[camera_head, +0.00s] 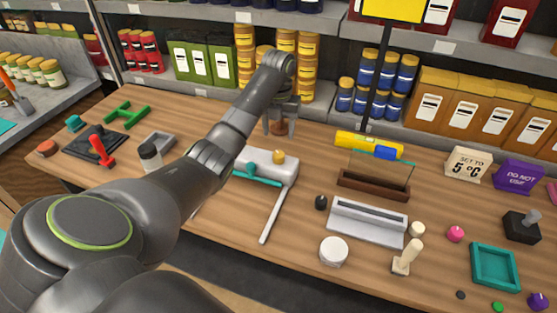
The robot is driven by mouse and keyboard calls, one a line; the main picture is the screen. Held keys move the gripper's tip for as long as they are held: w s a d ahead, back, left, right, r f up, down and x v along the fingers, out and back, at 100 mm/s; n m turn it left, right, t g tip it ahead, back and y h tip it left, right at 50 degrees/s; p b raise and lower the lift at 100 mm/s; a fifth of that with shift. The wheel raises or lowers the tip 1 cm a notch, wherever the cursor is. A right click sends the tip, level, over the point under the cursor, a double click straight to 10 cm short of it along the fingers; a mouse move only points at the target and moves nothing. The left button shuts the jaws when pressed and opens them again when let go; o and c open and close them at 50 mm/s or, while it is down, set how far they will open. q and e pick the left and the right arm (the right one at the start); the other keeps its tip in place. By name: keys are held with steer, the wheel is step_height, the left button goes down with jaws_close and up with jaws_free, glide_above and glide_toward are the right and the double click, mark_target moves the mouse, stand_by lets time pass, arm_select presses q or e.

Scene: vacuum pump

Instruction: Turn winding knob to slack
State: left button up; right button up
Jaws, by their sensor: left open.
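My left gripper (281,130) hangs at the end of my left arm, fingers down and open, above the back part of the table. A brown rounded thing (278,128) shows between or behind its fingers; I cannot tell whether they touch it. A small yellow-orange knob (279,157) sits on a white box-like device (277,172) just below the gripper. The device has a teal bar (257,177) and a pale lever (273,214) reaching toward the front. I cannot tell which part is the winding knob. My right gripper is not in view.
The wooden table (225,240) also holds a clear panel in a brown stand (374,187), a grey-white tray (367,223), a white round jar (334,251) and a teal square tray (494,267). A yellow cylinder (362,142) lies behind. Stocked shelves stand beyond the table.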

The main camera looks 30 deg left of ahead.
mark_target(279, 154)
arm_select(q)
step_height(279, 154, down, 4)
steer(key=shift+r+b, duration=0.1)
steer(key=shift+b, duration=0.8)
step_height(279, 154, down, 5)
steer(key=shift+r+p, duration=0.2)
steer(key=shift+p, duration=0.65)
steer(key=shift+f, duration=0.45)
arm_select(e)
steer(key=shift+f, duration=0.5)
arm_select(q)
steer(key=c, duration=1)
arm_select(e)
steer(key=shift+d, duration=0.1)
